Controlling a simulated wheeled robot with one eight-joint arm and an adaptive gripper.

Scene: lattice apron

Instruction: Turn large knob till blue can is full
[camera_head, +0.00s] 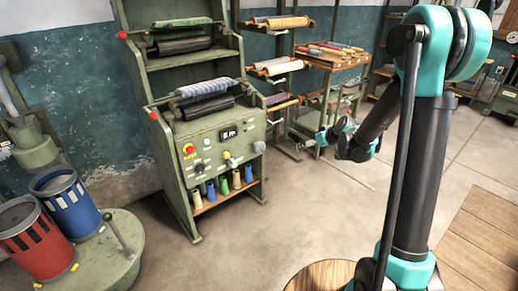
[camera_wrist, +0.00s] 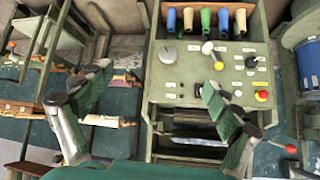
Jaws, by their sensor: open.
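A large pale grey knob (camera_head: 259,146) sits at the right end of the green machine's control panel in the head view. It also shows at the left of the panel in the wrist view (camera_wrist: 168,55), where the picture is turned over. A blue can (camera_head: 66,203) with white and dark marks stands on a round green base (camera_head: 110,257) at the left; its fill level cannot be told. Part of it shows at the wrist view's right edge (camera_wrist: 310,62). My gripper (camera_wrist: 155,82) is open and empty, its fingers apart. In the head view it is right of the machine, away from the knob.
A red can (camera_head: 38,242) stands beside the blue one. Spools (camera_head: 224,187) stand below. Racks (camera_head: 330,55) stand behind; the floor in front is clear.

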